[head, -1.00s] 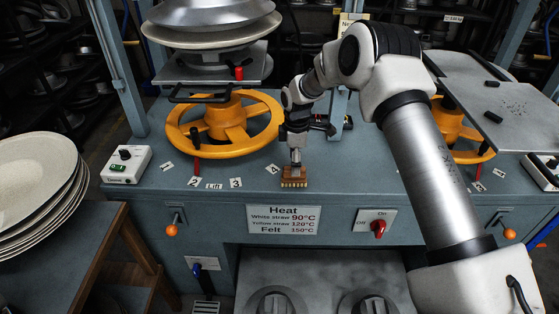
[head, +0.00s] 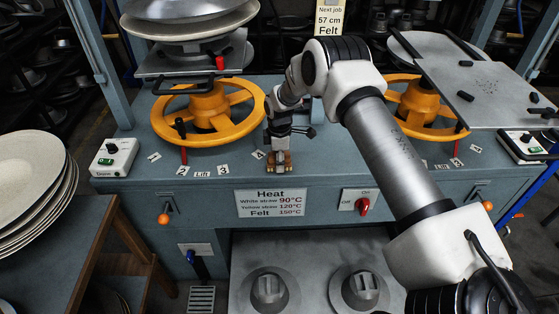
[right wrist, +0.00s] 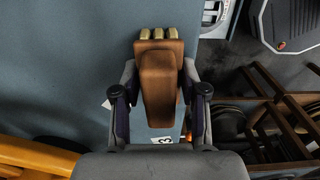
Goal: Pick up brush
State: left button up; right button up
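The brush (head: 279,162) has a brown wooden body and pale gold bristles. In the head view it is at the front edge of the blue-grey bench top, behind the Heat sign. In the right wrist view the brush (right wrist: 160,78) lies between the fingers, bristle tufts at the top of the picture. My right gripper (head: 279,152) reaches down onto it from above. In the wrist view the fingertips of my right gripper (right wrist: 160,66) meet both sides of the brown body with no clear gap. My left gripper is not in view.
An orange handwheel (head: 208,114) stands behind and left of the brush, under the press plates. A white control box (head: 114,158) is at the bench's left end. A stack of pale plates (head: 30,195) is at far left. The bench front holds a red switch (head: 362,206).

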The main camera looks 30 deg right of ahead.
jog(key=shift+w, duration=0.1)
dwell(0.3)
jog(key=shift+w+r+b, duration=0.1)
jog(key=shift+r+b, duration=0.15)
jog(key=shift+b, duration=0.05)
notch_tip(320, 180, up, 2)
jog(key=shift+r+b, duration=0.1)
jog(key=shift+b, duration=0.4)
jog(key=s+d, duration=0.1)
jog(key=s, duration=0.4)
jog(key=s+d+r+b, duration=0.1)
jog(key=s+d, duration=0.1)
jog(key=s, duration=0.3)
jog(key=s+d+r+b, duration=0.1)
jog(key=s+d, duration=0.1)
jog(key=s, duration=0.3)
jog(key=shift+s+d, duration=0.1)
jog(key=shift+s, duration=0.05)
